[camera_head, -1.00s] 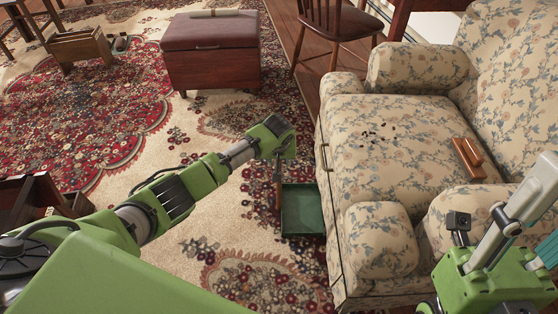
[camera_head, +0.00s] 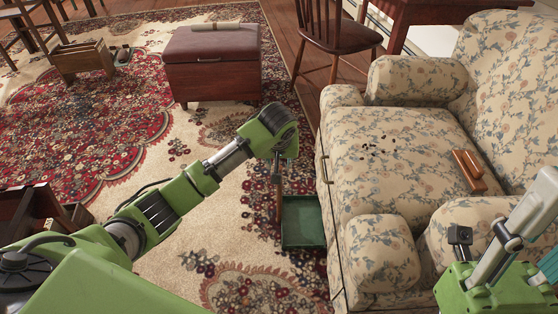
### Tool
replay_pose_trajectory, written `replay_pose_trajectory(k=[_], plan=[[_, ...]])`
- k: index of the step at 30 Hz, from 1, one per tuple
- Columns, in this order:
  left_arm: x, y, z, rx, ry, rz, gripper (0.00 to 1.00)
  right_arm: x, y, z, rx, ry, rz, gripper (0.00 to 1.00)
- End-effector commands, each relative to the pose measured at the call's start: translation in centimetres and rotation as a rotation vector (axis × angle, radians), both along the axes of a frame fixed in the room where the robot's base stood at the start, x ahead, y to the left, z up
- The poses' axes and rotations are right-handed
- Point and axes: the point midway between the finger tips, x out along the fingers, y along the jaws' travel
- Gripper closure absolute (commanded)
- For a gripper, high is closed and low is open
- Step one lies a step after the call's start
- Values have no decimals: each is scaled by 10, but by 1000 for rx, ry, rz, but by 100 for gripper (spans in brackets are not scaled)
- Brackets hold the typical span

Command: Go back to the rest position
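My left arm reaches in from the left, and its gripper (camera_head: 278,170) points down at the picture's middle, seen from above and behind. Its fingers are mostly hidden by the wrist, so I cannot tell whether they are open or shut. Just below it is a narrow brown piece like a handle (camera_head: 279,205), at the left edge of a green tray-like pan (camera_head: 303,222) by the armchair. I cannot tell whether the gripper touches this piece. Green and grey parts of my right arm show at the lower right, but its gripper is not in view.
A floral armchair (camera_head: 400,135) fills the right, with dark crumbs (camera_head: 375,150) and a brown wooden piece (camera_head: 468,170) on its seat. A dark red ottoman (camera_head: 212,65) and a wooden chair (camera_head: 335,38) stand behind. Open patterned rug (camera_head: 120,130) lies at the left.

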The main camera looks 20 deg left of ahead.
Motion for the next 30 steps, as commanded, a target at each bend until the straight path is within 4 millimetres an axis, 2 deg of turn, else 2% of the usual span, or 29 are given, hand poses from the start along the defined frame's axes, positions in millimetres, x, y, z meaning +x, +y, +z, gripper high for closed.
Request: replay_pose_trajectory(k=[10, 14, 17, 21, 24, 27, 30], plan=[[-4, -1, 12, 1, 0, 0, 66, 6, 1, 1, -9, 26, -2, 60], [-3, -1, 21, 0, 0, 1, 66, 36, 9, -2, -53, 163, -9, 60], [-3, -1, 32, 0, 0, 1, 66, 75, 17, -15, -112, 351, -20, 60], [-3, -1, 47, 0, 0, 0, 66, 127, 26, -54, -202, 649, -35, 60], [-3, -1, 57, 0, 0, 0, 66, 153, 28, -92, -263, 864, -45, 60], [-3, -1, 67, 0, 0, 0, 66, 168, 26, -135, -321, 1077, -55, 60], [-3, -1, 77, 0, 0, 0, 66, 172, 21, -181, -378, 1291, -63, 60]])
